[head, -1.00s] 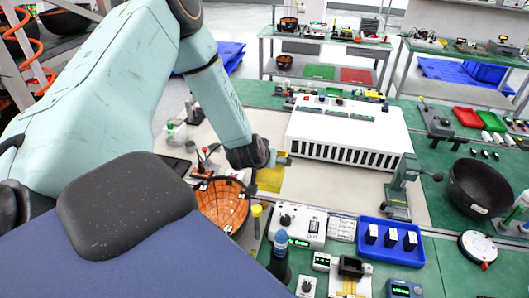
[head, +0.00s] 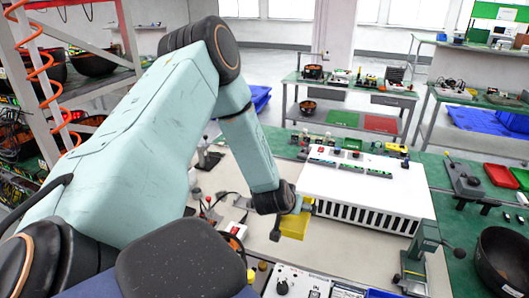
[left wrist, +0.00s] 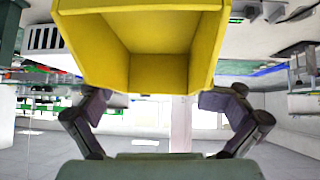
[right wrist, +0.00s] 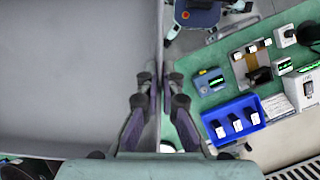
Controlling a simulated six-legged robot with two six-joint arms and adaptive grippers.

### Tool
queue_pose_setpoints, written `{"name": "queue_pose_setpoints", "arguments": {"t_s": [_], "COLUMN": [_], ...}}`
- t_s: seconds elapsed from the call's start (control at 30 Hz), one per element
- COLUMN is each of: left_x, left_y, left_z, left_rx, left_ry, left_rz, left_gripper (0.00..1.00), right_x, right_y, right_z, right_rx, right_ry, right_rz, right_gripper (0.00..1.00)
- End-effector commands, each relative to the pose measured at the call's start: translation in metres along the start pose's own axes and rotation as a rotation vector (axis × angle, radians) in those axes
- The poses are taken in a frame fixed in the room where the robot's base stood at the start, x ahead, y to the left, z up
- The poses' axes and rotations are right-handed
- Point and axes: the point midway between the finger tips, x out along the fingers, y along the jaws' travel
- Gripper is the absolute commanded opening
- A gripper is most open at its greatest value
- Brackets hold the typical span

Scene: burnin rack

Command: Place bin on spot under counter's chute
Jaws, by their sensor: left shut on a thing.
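A yellow open-topped bin (head: 294,226) is held by my left gripper (head: 300,206) over the pale worktop (head: 345,248), at the left end of a long white slotted box (head: 356,188). In the left wrist view the bin (left wrist: 145,88) fills the upper middle, and its inside looks empty. My left fingers lie at either side below it; their tips are hidden. My right gripper (right wrist: 160,80) shows in the right wrist view, empty, with a narrow gap between its fingertips. I cannot make out a chute or a marked spot.
A green-grey lever stand (head: 416,262) and a black bowl (head: 503,262) are at the right. Small tools and fittings lie left of the bin. Pale worktop is clear between bin and stand.

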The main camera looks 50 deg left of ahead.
Motion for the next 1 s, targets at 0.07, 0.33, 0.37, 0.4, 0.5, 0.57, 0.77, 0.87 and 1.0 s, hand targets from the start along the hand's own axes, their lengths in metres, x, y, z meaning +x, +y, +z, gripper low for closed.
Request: {"name": "queue_pose_setpoints", "arguments": {"t_s": [0.07, 0.33, 0.37, 0.4, 0.5, 0.57, 0.77, 0.87, 1.0], "left_x": [-0.001, 0.004, 0.005, 0.006, 0.010, 0.012, 0.024, 0.031, 0.042], "left_y": [0.000, 0.000, 0.000, 0.000, 0.000, 0.000, -0.001, -0.001, -0.001], "left_z": [0.000, 0.007, 0.008, 0.010, 0.014, 0.016, 0.027, 0.033, 0.043], "left_rx": [-0.001, -0.001, -0.001, -0.001, 0.000, 0.000, 0.001, 0.001, 0.000], "left_ry": [0.001, 0.000, -0.001, -0.001, -0.001, -0.001, 0.000, 0.000, 0.000], "left_rz": [0.000, 0.000, 0.000, 0.000, 0.000, 0.000, 0.000, 0.000, 0.000], "left_gripper": [0.59, 0.59, 0.59, 0.59, 0.59, 0.59, 0.59, 0.59, 0.59], "right_x": [0.000, 0.006, 0.008, 0.010, 0.014, 0.017, 0.030, 0.038, 0.050], "right_y": [0.000, 0.001, 0.001, 0.001, 0.000, 0.000, -0.001, -0.002, -0.003], "right_z": [0.001, -0.001, -0.002, -0.002, -0.004, -0.005, -0.011, -0.015, -0.021], "right_rx": [0.000, 0.000, 0.000, 0.000, 0.000, 0.000, 0.000, 0.000, 0.000], "right_ry": [0.001, 0.001, 0.001, 0.001, 0.001, 0.001, 0.001, 0.001, 0.001], "right_rz": [0.001, 0.001, 0.001, 0.001, 0.000, 0.000, 0.000, 0.000, 0.000], "right_gripper": [0.00, 0.00, 0.00, 0.00, 0.00, 0.00, 0.00, 0.00, 0.00]}}
